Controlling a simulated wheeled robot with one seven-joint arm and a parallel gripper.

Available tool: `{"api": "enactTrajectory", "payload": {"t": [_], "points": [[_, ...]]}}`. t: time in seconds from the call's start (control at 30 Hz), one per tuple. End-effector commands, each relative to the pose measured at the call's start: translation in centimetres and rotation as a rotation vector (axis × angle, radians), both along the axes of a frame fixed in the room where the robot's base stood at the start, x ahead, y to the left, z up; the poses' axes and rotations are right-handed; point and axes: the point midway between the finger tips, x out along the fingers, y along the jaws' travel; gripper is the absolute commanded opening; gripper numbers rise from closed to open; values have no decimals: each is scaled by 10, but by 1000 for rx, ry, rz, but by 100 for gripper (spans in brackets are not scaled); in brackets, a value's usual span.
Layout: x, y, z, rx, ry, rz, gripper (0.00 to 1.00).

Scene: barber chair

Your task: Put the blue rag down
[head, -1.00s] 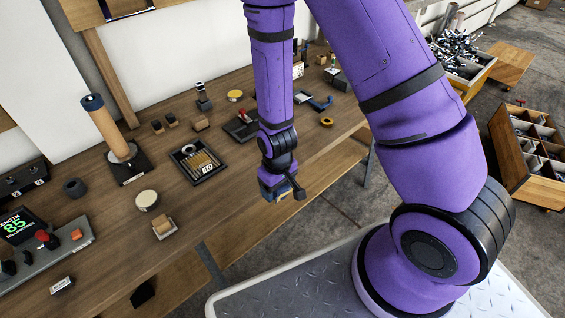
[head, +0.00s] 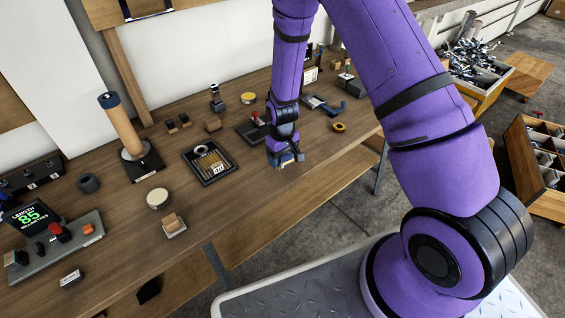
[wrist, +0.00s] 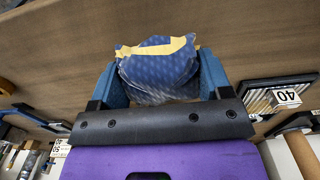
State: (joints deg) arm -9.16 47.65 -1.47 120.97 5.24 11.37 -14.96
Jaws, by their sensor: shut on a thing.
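The blue rag (wrist: 158,72), patterned dark blue with yellow edges, is bunched between the two blue fingers of my gripper (wrist: 160,85) in the wrist view. The gripper is shut on it. In the head view my gripper (head: 286,160) hangs down at the front edge of the wooden workbench (head: 240,190). Only a small bit of blue and yellow shows there at its tip. I cannot tell how high the rag is above the bench top.
A black tray of wooden sticks (head: 209,162) lies left of the gripper. A round tin (head: 158,198) and a wooden block (head: 173,222) stand further left. Bare wood lies between tray and gripper.

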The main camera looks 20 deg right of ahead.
Motion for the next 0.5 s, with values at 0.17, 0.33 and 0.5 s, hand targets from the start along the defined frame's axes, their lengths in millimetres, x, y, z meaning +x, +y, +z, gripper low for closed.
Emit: {"api": "enactTrajectory", "payload": {"t": [0.17,0.33,0.5], "points": [[-2,0,-26,-1,6,-1,46],[-2,1,-29,0,2,-1,46],[-2,1,-30,0,3,0,46]]}}
